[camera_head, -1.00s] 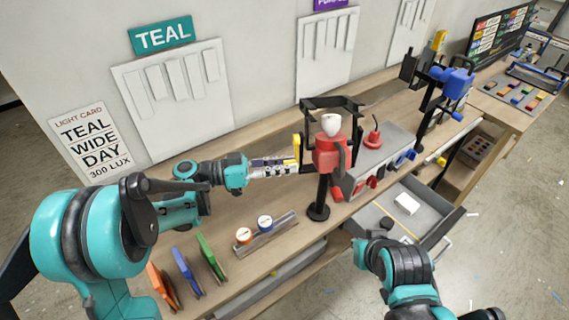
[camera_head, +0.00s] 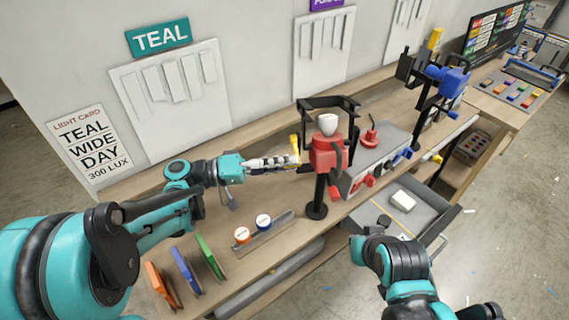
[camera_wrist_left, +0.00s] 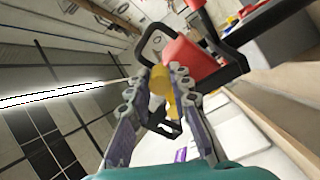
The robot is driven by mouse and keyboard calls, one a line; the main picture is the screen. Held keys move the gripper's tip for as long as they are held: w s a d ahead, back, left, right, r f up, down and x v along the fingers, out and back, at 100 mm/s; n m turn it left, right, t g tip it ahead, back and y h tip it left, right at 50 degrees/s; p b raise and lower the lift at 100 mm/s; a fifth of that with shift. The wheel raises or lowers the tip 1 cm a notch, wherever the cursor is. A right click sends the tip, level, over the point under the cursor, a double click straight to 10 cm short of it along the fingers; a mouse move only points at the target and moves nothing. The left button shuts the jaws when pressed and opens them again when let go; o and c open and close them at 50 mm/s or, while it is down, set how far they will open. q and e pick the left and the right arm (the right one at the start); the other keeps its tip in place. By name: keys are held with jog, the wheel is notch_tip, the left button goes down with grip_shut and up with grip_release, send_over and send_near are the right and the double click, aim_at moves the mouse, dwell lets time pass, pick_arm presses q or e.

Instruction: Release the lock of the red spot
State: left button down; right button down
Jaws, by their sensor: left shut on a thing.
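The red spot (camera_head: 322,155) stands on a black post on the bench, with black barn-door flaps around its white lamp (camera_head: 327,124). A yellow lock piece (camera_head: 293,141) is at its left side. My left gripper (camera_head: 289,160) reaches in from the left and is shut on the yellow piece. In the left wrist view the yellow piece (camera_wrist_left: 160,83) lies between the fingertips (camera_wrist_left: 160,93), with the red body (camera_wrist_left: 190,57) just beyond. My right arm shows at the bottom of the head view, but its gripper cannot be seen.
A blue spot (camera_head: 450,80) stands farther right. A grey box with a red plug (camera_head: 371,135) sits just right of the red spot. An open drawer (camera_head: 425,205) juts out at right.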

pick_arm(q)
jog(key=shift+s+r+n+p, duration=0.1)
jog(key=shift+r+n+p, duration=0.1)
jog(key=shift+r+n, duration=0.45)
jog(key=shift+r+n+p, duration=0.15)
jog(key=shift+r+n, duration=0.1)
jog(key=shift+n, duration=0.7)
jog(key=c, duration=1.4)
grip_release()
jog(key=shift+o, duration=0.2)
jog(key=s+a, duration=0.2)
jog(key=a, duration=1)
jog(key=shift+d, duration=0.1)
